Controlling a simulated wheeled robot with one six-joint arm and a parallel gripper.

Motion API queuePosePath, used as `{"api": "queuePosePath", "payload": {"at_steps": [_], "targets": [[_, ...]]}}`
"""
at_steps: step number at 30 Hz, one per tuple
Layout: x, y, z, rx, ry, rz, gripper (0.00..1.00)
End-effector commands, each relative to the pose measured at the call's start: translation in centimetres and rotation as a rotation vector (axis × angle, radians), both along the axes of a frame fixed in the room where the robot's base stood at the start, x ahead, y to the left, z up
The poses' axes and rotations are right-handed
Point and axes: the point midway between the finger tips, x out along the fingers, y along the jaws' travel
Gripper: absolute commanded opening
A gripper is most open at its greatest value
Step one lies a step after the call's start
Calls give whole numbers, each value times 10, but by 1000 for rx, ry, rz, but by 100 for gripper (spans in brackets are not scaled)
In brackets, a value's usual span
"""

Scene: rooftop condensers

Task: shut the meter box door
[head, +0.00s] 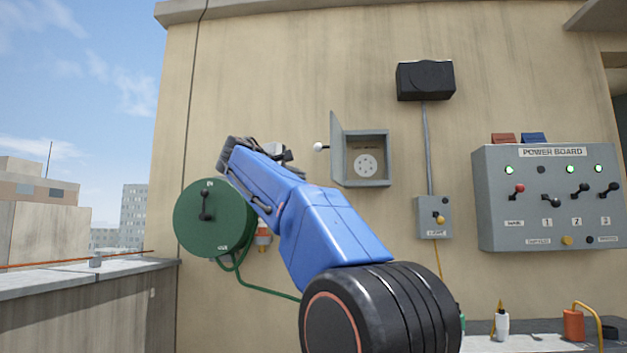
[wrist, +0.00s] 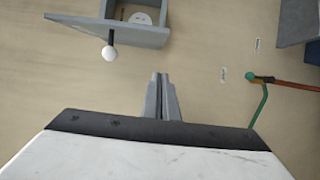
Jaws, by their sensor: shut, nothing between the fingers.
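The meter box (head: 378,182) is a small grey box on the wall with a round white dial inside. Its grey door (head: 337,150) is hinged on the left and stands open, sticking out from the wall. A white ball knob (head: 318,147) on a dark stem juts left from the door's outer face. In the wrist view, which is turned sideways, the door (wrist: 75,23) and knob (wrist: 109,54) show at upper left. My gripper (wrist: 161,76) is shut and empty, apart from the knob and door. In the head view my wrist hides its fingers.
A green reel (head: 215,235) hangs left of the meter box, with an orange connector (head: 263,238) beside it. The light switch box (head: 433,228) and power board (head: 548,222) are to the right. A black box (head: 425,80) is above.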

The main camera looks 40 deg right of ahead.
Motion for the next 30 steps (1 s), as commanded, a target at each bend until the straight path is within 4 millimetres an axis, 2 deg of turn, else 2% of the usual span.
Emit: {"api": "queuePosePath", "payload": {"at_steps": [19, 24, 30], "targets": [[28, -92, -2, 2, 1, -2, 0], [8, -102, -1, 2, 0, -1, 0], [-4, -110, -1, 2, 0, 1, 0]]}}
